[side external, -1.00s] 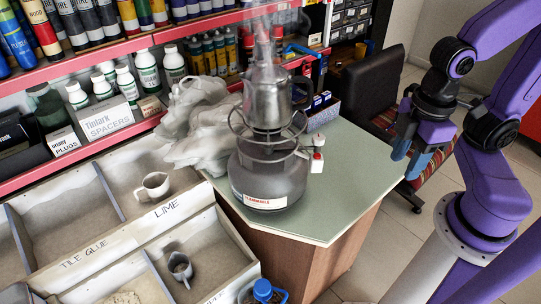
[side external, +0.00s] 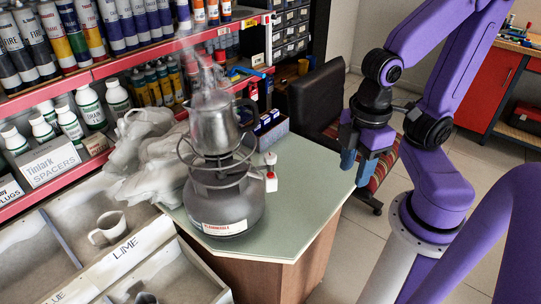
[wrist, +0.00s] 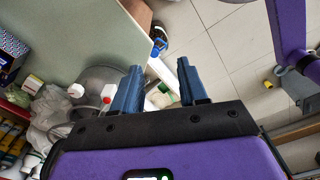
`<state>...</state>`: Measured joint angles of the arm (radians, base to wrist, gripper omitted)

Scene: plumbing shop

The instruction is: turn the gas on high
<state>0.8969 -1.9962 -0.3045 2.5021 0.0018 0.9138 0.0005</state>
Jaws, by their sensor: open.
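A grey gas cylinder (side external: 225,207) with a flammable label stands upright on the green counter top. A steaming metal kettle (side external: 213,125) sits on the ring stand above it. A white valve with a red knob (side external: 271,181) sticks out on the cylinder's right side; the knob's exact setting is too small to tell. My gripper (side external: 357,165) is open and empty, well right of the valve and apart from it. In the wrist view, the blue fingers of my gripper (wrist: 159,76) are spread. The cylinder (wrist: 97,78) and red knob (wrist: 106,100) lie to their left, partly hidden by the left finger.
The green counter (side external: 302,180) has clear room right of the cylinder. White crumpled plastic (side external: 145,158) lies left of it. A blue-and-white box (side external: 270,132) stands behind. A dark chair (side external: 322,100) stands beyond the counter. Sand bins and a cup (side external: 108,228) are at the lower left.

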